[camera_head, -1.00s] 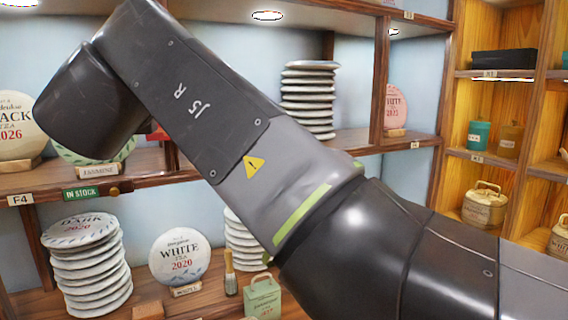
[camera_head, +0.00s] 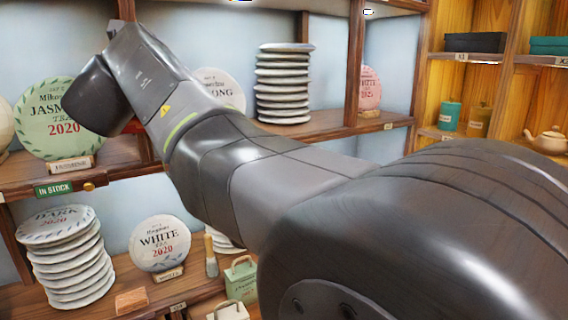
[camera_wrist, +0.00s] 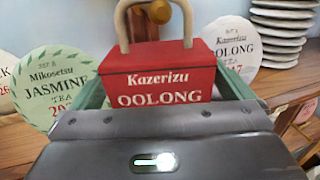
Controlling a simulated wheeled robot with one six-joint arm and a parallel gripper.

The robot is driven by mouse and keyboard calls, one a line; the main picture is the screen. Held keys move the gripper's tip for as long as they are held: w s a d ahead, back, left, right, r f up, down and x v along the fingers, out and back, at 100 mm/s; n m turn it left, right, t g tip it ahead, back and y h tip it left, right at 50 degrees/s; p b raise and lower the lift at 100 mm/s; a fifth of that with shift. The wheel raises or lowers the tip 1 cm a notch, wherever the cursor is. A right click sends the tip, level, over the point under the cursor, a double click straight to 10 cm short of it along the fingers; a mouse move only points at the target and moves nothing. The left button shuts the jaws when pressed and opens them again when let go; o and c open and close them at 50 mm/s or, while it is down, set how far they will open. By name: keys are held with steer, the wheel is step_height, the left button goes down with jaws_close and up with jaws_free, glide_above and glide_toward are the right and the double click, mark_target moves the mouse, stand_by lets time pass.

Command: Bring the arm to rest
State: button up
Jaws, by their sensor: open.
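My arm (camera_head: 225,160) reaches across the head view to the upper shelf, and its wrist end hides the gripper there. In the wrist view my gripper (camera_wrist: 164,88) is open, with a green finger on each side of a red tea box (camera_wrist: 170,82). The box reads "Kazerizu OOLONG" and has a pale arched handle. It appears upright; its base is hidden by the gripper body. I cannot tell whether the fingers touch it. In the head view only a sliver of red shows beside the wrist.
A jasmine tea cake (camera_head: 45,120) and a stack of cakes (camera_head: 284,85) flank the wrist on the upper shelf. An oolong cake (camera_wrist: 232,50) stands close behind the box. Below are a dark tea stack (camera_head: 65,260), a white tea cake (camera_head: 160,243), a brush (camera_head: 210,257) and a green box (camera_head: 241,278).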

steer(key=shift+x, duration=1.1)
steer(key=shift+s+d+r, duration=0.1)
steer(key=shift+s+r, duration=0.05)
steer(key=shift+r, duration=0.1)
steer(key=shift+f, duration=0.2)
